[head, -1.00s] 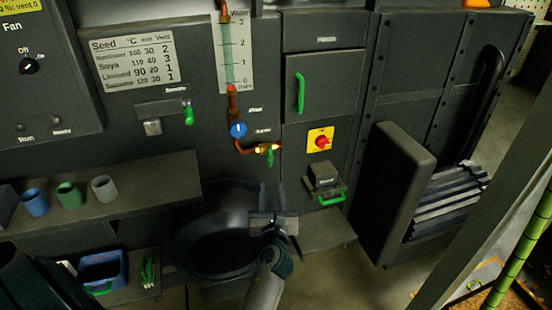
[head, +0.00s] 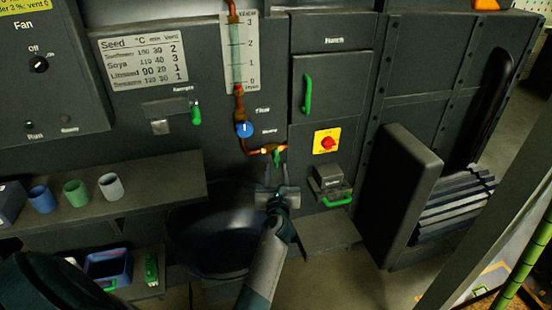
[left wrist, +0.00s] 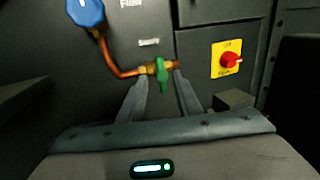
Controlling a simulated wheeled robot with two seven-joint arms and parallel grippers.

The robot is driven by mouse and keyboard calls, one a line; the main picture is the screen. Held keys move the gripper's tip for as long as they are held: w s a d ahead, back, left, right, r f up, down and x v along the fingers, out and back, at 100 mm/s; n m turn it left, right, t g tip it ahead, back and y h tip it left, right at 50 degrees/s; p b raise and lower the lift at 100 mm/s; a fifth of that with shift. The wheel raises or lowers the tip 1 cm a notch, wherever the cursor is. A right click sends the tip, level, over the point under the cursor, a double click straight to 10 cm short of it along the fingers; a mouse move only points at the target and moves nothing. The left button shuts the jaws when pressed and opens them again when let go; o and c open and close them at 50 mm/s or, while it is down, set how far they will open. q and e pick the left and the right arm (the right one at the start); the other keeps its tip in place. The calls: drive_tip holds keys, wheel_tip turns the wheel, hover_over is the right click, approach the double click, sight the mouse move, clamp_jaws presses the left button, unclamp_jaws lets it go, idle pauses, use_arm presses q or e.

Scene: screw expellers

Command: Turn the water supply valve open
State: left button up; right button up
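The water supply valve (head: 278,157) is a brass body with a green lever on the copper pipe, low on the machine front. In the left wrist view the lever (left wrist: 161,74) hangs down, across the level run of pipe; its label is blurred. My left gripper (head: 277,184) is just below the valve in the head view. In the left wrist view its two fingers (left wrist: 161,92) are apart and point at the valve, with the lever seen between their tips. I cannot tell whether they touch it. My right gripper is not in view.
A blue flow knob (head: 244,129) is up and left of the valve. A red knob on a yellow plate (head: 327,141) is to the right, above a small box with a green handle (head: 338,201). A dark round vessel (head: 205,240) is below. A shelf with cups (head: 150,187) is left.

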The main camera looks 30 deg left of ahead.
sight(276, 155)
use_arm(q)
drive_tip(key=b+x, duration=0.1)
drive_tip(key=x, duration=0.6)
drive_tip(key=shift+w+a, duration=0.15)
drive_tip(key=shift+w, duration=0.1)
drive_tip(key=shift+c, duration=0.4)
clamp_jaws()
